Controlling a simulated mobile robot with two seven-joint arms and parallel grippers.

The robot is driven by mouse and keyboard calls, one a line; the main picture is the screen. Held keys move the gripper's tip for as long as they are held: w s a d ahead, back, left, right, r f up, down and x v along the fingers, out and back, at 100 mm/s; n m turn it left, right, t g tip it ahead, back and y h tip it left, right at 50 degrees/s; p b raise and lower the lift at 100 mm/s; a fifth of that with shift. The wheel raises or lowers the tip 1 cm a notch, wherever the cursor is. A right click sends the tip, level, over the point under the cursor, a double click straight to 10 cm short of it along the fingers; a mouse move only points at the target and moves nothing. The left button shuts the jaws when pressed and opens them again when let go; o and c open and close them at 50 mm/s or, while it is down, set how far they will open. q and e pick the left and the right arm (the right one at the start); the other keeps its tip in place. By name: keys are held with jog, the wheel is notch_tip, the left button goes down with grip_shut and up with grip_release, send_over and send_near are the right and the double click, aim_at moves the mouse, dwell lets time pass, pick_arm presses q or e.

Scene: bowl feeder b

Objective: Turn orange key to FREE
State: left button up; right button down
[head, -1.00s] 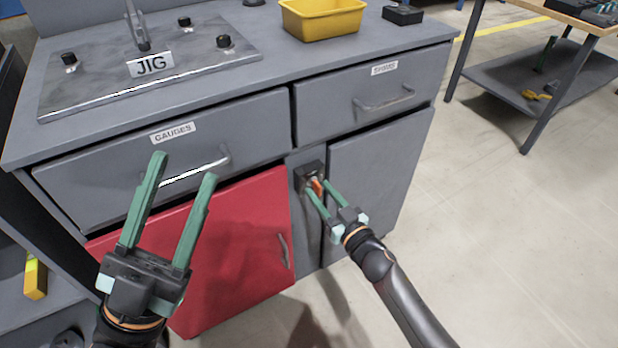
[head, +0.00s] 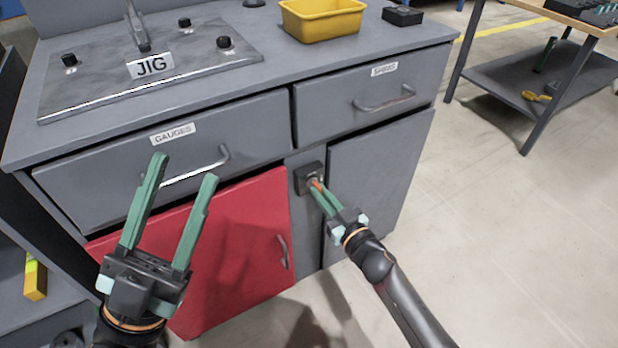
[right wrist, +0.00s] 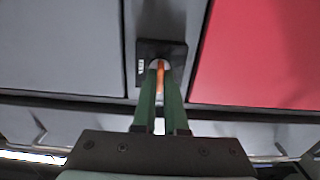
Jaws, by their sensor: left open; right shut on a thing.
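The orange key (head: 316,184) sits in a black lock block (head: 303,178) on the cabinet front, between the red door and the grey door. In the right wrist view the key (right wrist: 160,76) stands between the finger ends, in front of the lock block (right wrist: 146,62). My right gripper (head: 319,188) is shut on the key; its fingers (right wrist: 160,92) hide part of it. Small marks on the block are too small to read. My left gripper (head: 184,166) is open and empty in front of the gauges drawer and the red door.
The red door (head: 232,255) and grey door (head: 380,185) flank the lock. Two drawers, gauges (head: 90,185) and shims (head: 330,105), lie above with bar handles. The bench top holds a jig plate (head: 190,62) and a yellow bin (head: 322,22).

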jog(key=shift+r+m+p, duration=0.1)
jog(key=shift+m+p, duration=0.3)
jog(key=m+p, duration=0.1)
jog(key=m, duration=0.2)
jog(key=shift+p, duration=0.35)
jog(key=shift+m, duration=0.6)
jog(key=shift+m+p, duration=0.5)
jog(key=shift+p, duration=0.05)
jog(key=m+p, duration=0.1)
jog(key=m, duration=0.1)
jog(key=shift+m, duration=1)
